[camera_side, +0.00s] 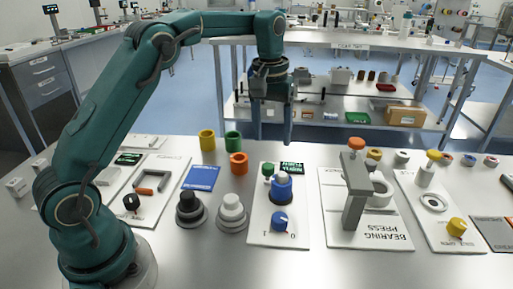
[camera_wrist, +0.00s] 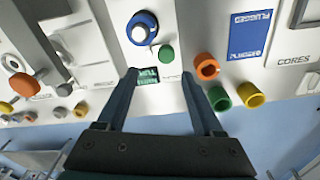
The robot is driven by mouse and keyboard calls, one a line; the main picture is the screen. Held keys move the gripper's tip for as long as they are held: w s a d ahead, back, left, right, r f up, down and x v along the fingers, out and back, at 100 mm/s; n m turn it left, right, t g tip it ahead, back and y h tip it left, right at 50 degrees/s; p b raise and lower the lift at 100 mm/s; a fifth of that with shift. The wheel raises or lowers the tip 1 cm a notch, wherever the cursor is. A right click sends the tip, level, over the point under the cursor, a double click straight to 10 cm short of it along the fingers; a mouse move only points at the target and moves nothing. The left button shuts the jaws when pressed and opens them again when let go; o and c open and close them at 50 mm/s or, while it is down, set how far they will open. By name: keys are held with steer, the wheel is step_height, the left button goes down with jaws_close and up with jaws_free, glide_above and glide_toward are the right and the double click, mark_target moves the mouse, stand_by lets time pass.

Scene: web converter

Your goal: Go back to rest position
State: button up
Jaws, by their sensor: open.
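My gripper (camera_side: 272,140) hangs from my teal arm, pointing down above the far part of the bench, behind the white panel (camera_side: 257,231) with the blue knob (camera_side: 280,221). It is open, with nothing between its fingers. In the wrist view my gripper (camera_wrist: 160,80) shows two dark fingers spread apart. A small green display (camera_wrist: 148,75) and a green button (camera_wrist: 166,53) appear beyond and between the fingertips.
Yellow (camera_side: 207,139), green (camera_side: 233,140) and orange (camera_side: 239,163) cores stand left of my gripper. Black (camera_side: 189,208) and white (camera_side: 232,211) round parts sit nearer. The grey bearing press (camera_side: 355,195) rises at right. A blue card (camera_side: 201,178) lies flat.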

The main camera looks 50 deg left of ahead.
steer(key=s+d+r+m+t, duration=0.2)
steer(key=s+d+r+t, duration=0.15)
steer(key=s+r, duration=0.65)
steer(key=s+d+f+m, duration=0.1)
steer(key=s+f+m, duration=0.1)
steer(key=s, duration=0.4)
steer(key=s+d+f+m+t, duration=0.1)
steer(key=s+f, duration=0.4)
steer(key=shift+s+d+f+m, duration=0.15)
steer(key=shift+s+d+m, duration=0.05)
steer(key=shift+s+m, duration=0.2)
steer(key=shift+o, duration=0.2)
stand_by(0.5)
